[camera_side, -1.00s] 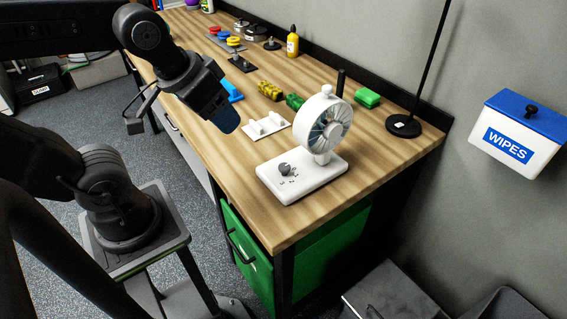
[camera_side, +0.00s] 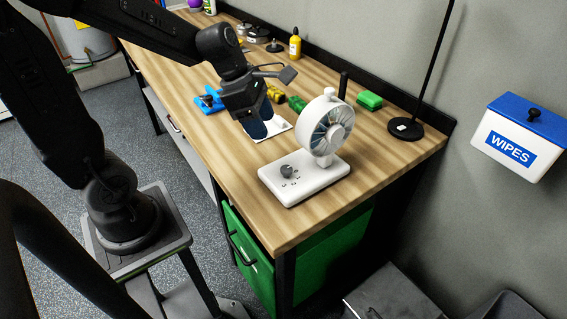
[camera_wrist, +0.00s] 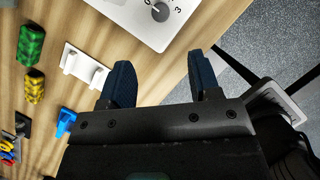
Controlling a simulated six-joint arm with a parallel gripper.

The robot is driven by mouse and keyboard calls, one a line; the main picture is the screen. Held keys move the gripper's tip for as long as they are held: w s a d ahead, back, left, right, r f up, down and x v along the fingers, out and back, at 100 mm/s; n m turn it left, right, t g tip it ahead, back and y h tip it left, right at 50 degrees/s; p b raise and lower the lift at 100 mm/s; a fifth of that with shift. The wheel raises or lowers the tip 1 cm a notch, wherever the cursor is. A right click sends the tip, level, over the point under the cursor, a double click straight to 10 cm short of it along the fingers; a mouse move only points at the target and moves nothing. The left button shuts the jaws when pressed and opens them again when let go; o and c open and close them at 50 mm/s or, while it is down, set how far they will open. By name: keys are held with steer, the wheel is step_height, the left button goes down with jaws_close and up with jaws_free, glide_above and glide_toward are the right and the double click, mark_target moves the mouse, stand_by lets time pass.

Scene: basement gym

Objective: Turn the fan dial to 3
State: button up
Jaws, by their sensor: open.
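The white fan (camera_side: 326,128) stands on its white base (camera_side: 318,180) near the front right corner of the wooden bench. The grey dial (camera_side: 287,171) sits on the left part of the base. In the wrist view the dial (camera_wrist: 160,11) is at the top edge, with a printed 3 beside it and part of the base cut off. My gripper (camera_side: 265,130) hangs over the bench, left of and behind the fan base. In the wrist view my gripper (camera_wrist: 160,78) has its two dark blue fingers apart with nothing between them. It does not touch the dial.
A white bracket (camera_wrist: 84,66) lies beside my gripper. Green (camera_side: 297,103) and yellow (camera_side: 275,93) blocks and a blue part (camera_side: 209,99) lie beyond. A lamp base (camera_side: 405,129) and green block (camera_side: 369,100) stand right of the fan. The bench front edge is close.

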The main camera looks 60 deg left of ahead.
mark_target(285, 168)
steer(key=x, duration=1.2)
steer(key=shift+f, duration=0.3)
